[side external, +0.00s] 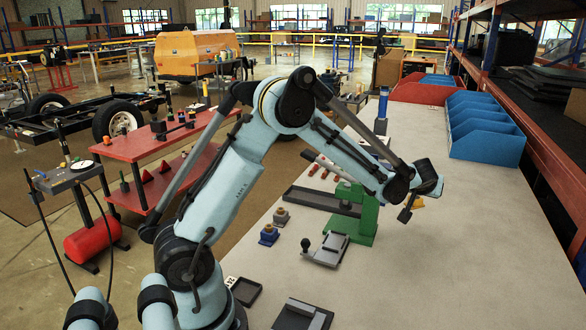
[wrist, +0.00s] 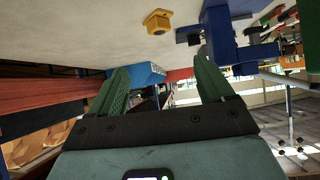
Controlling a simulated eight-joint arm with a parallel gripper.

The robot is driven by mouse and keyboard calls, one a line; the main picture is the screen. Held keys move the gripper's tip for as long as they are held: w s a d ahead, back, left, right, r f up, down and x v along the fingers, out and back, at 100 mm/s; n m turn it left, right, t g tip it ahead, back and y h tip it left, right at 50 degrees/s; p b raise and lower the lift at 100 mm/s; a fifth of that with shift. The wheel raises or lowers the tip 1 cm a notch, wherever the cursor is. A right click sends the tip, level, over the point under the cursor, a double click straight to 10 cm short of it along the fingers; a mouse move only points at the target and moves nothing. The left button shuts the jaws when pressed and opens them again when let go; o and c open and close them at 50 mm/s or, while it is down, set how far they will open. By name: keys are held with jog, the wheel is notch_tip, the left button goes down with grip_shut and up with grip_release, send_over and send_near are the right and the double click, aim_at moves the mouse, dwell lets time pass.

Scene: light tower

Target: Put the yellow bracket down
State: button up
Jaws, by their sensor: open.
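The yellow bracket (wrist: 157,22) is a small block with a round dark hole. It appears to rest on the pale tabletop in the wrist view, beyond my fingertips and clear of them. In the side view only a bit of the yellow bracket (side external: 418,202) shows, partly hidden behind my gripper (side external: 408,212). In the wrist view my gripper (wrist: 163,72) is open, its two green fingers wide apart with nothing between them.
A green stand (side external: 362,215) is left of my gripper, with a dark tray (side external: 315,199) beside it. A grey fixture (side external: 326,250) and small blue block (side external: 268,235) are nearer. Blue bins (side external: 487,135) line the far right edge. The right side of the table (side external: 480,230) is clear.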

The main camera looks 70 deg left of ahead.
aim_at(415, 201)
jog(key=shift+f+x, duration=0.25)
jog(key=shift+x, duration=6.75)
jog(key=shift+s+d, duration=0.1)
jog(key=shift+s, duration=0.05)
jog(key=shift+c, duration=0.3)
jog(key=c, duration=1.2)
jog(key=shift+c, duration=0.7)
jog(key=shift+r, duration=0.15)
